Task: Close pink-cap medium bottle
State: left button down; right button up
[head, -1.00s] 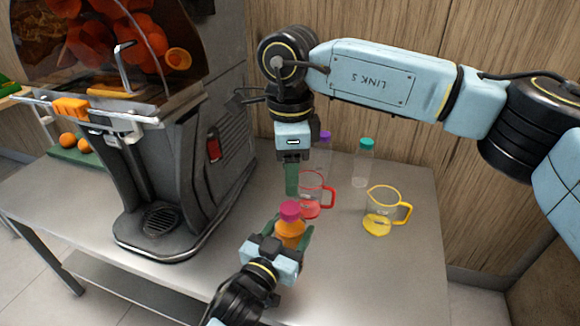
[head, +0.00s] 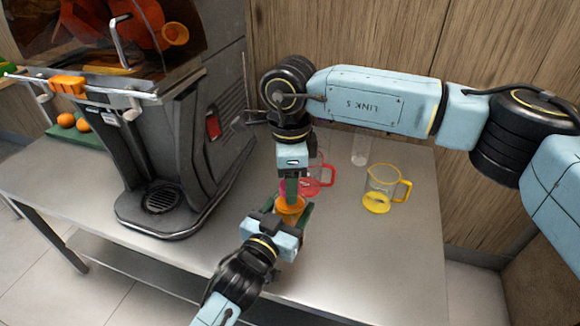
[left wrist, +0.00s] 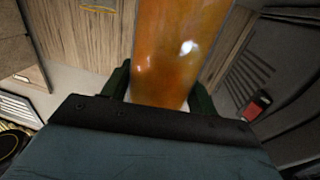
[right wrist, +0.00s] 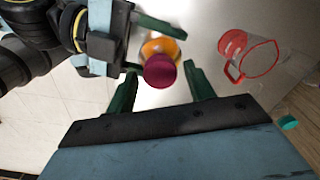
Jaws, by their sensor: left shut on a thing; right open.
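The medium bottle of orange juice (head: 290,207) is gripped by my left gripper (head: 286,218) above the table front. Its orange body fills the upper middle of the left wrist view (left wrist: 172,50). The pink cap (right wrist: 160,71) shows at the bottle's top in the right wrist view; I cannot tell how tightly it sits. My right gripper (head: 291,192) points down just over the bottle and hides the cap in the head view. In the right wrist view its open fingers (right wrist: 162,85) are on either side of the cap, with gaps.
A red-handled jug (head: 312,186) stands close behind the bottle. A yellow-handled jug (head: 380,192) and a clear bottle (head: 360,150) stand to the right. The large juicer (head: 180,150) is at the left. The table's front right (head: 370,260) is clear.

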jog(key=c, duration=1)
jog(key=o, duration=1.2)
jog(key=shift+c, duration=0.2)
jog(key=shift+r, duration=0.1)
notch_tip(320, 180, up, 12)
pick_arm(q)
jog(key=shift+c, duration=1.8)
grip_release()
